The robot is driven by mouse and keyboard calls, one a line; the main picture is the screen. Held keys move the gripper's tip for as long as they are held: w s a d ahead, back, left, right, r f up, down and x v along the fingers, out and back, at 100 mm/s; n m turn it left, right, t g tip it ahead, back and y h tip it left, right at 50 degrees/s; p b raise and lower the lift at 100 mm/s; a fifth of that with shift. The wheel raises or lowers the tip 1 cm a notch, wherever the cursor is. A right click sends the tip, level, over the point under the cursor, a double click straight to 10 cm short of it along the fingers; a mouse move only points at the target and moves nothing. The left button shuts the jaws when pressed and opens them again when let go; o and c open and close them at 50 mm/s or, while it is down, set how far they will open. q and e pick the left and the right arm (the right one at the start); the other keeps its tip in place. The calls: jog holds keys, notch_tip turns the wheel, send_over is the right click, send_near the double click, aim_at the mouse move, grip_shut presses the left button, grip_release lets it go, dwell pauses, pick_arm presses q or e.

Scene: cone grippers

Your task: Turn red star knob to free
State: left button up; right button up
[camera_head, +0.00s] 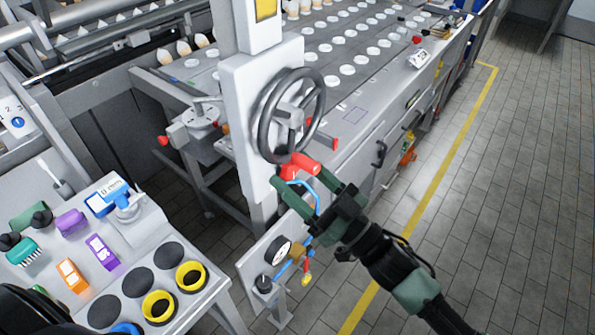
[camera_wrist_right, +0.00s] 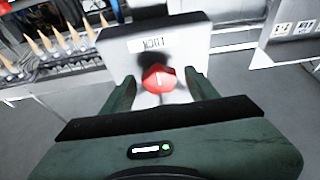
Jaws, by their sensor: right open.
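The red star knob (camera_head: 299,164) is on the front of the white column, just below the black handwheel (camera_head: 291,115). In the right wrist view the red knob (camera_wrist_right: 158,78) sits in front of a white plate with a small label (camera_wrist_right: 153,45), which reads upside down and seems to say LOCK. My right gripper (camera_head: 292,181) is open, with its green fingers at the knob. In the right wrist view its fingers (camera_wrist_right: 160,90) stand on either side of the knob, with gaps visible. My left gripper is not in view.
A blue hose and a gauge (camera_head: 278,250) are below the gripper. A grey side table (camera_head: 205,275) with brushes, coloured items and yellow rings stands at the left. A conveyor with white discs (camera_head: 347,70) runs behind. Tiled floor (camera_head: 480,220) is clear at the right.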

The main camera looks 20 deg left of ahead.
grip_shut()
jog(key=shift+n+g, duration=0.4)
jog(key=shift+n, duration=0.2)
jog(key=n+g+b, duration=0.1)
jog(key=n+g, duration=0.1)
jog(key=n, duration=0.2)
jog(key=shift+w, duration=0.15)
jog(key=n+g, duration=0.1)
jog(key=n, duration=0.2)
jog(key=n+g+b, duration=0.1)
jog(key=n+g, duration=0.1)
jog(key=n, duration=0.1)
jog(key=shift+w+d, duration=0.1)
jog(key=n, duration=0.2)
jog(key=n+g, duration=0.1)
jog(key=shift+r+n+g+h, duration=0.15)
jog(key=shift+n+g+h, duration=0.15)
jog(key=shift+n, duration=0.1)
jog(key=n+h, duration=0.1)
jog(key=n, duration=0.2)
jog(key=shift+w+r+g, duration=0.1)
jog(key=shift+g, duration=0.3)
jog(key=shift+n+g+h+p, duration=0.3)
jog(key=shift+n+h+p, duration=0.5)
jog(key=shift+n, duration=1.4)
